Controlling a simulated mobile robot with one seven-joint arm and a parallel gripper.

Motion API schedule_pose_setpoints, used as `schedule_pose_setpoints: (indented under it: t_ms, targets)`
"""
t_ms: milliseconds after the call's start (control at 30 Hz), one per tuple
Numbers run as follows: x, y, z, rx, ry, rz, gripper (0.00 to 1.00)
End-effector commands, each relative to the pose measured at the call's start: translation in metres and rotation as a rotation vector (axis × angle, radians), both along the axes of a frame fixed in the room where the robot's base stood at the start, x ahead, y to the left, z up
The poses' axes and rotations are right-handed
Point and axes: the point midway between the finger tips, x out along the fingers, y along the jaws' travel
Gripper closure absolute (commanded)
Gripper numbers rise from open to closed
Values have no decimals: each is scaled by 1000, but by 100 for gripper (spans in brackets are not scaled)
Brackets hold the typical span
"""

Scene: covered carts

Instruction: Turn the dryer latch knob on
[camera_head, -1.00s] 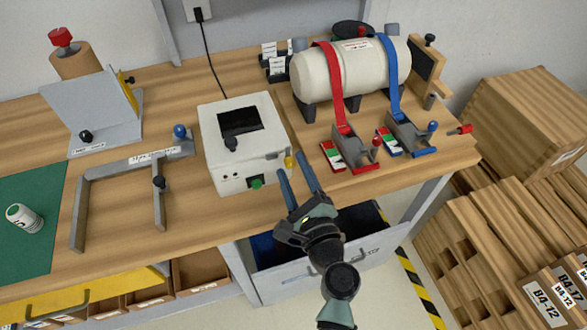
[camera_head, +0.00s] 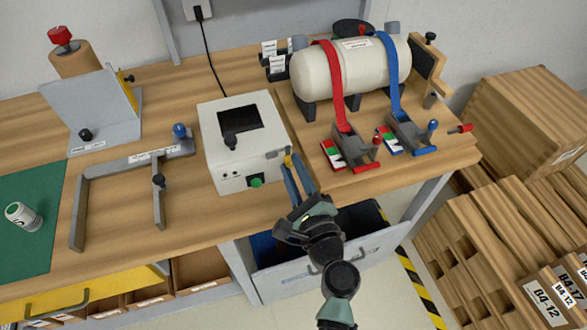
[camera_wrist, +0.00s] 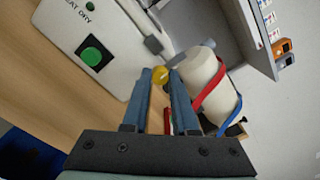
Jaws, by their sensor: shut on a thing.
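The dryer (camera_head: 213,160) is a white box with a dark window on top, standing on the wooden bench. Its latch knob (camera_wrist: 159,75) is a small yellow knob at the dryer's front right edge. My gripper (camera_head: 291,161) reaches up from the front of the bench to this corner. In the wrist view my gripper (camera_wrist: 160,78) has its blue fingers on either side of the yellow knob, shut on it at the tips. In the head view the fingers hide part of the knob.
A green button (camera_head: 256,182) is on the dryer's front. A cream tank (camera_head: 320,77) with red and blue straps stands to the right, with red and blue ratchet buckles in front of it. An open drawer (camera_head: 330,262) lies below the bench edge.

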Motion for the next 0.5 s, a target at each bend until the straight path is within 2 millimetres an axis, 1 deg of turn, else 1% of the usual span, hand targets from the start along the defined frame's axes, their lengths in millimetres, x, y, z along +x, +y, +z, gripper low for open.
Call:
schedule_pose_setpoints:
  t_ms: [267, 500]
  targets:
    - [0, 0, -4, -141, -46, -1, 100]
    - [0, 0, -5, -341, -112, 0, 100]
